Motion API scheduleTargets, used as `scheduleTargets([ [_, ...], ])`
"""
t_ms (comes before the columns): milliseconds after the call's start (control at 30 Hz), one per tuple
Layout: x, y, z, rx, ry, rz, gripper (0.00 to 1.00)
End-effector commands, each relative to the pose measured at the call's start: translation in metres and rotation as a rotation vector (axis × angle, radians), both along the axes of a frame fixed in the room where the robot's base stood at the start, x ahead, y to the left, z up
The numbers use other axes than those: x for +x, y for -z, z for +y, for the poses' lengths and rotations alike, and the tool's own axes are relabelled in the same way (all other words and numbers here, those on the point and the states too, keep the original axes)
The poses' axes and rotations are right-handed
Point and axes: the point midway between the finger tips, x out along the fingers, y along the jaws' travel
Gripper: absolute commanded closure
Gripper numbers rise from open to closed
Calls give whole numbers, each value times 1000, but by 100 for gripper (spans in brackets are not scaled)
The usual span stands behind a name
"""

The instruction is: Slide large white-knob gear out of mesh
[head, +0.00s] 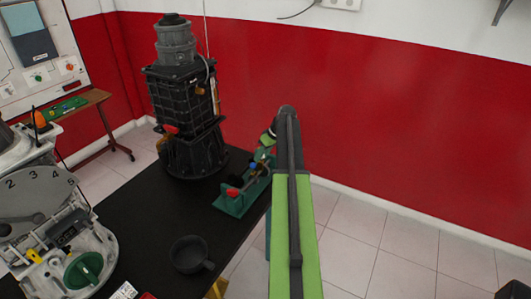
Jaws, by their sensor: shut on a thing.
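A small green trainer stand (230,206) sits at the right edge of the black table, with red parts and small shafts on it. My green arm reaches out from the bottom of the view and bends down towards the stand. My gripper (262,156) is at the stand's far end, small and partly hidden by my own arm. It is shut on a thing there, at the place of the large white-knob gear. The gear's outline, its white knob and its mesh with other gears are too small or hidden to make out.
A tall dark engine unit (188,100) stands on the black table (150,225) left of the stand. A dark cup (190,254) is nearer, and a dial machine (60,235) is at left.

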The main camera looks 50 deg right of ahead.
Motion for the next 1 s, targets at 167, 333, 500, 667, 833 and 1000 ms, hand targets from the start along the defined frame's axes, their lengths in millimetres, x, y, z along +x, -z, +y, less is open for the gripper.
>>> scheduleTargets([
  [167, -6, -1, 28, 4, 0, -2, 100],
  [333, -5, 0, 28, 6, -3, 0, 100],
  [500, -5, 0, 29, 6, -4, 0, 58],
  [667, -5, 0, 28, 5, -3, 0, 54],
  [833, -6, -9, 27, 4, -4, -1, 54],
  [1000, -8, -33, 24, 4, -6, 0, 54],
])
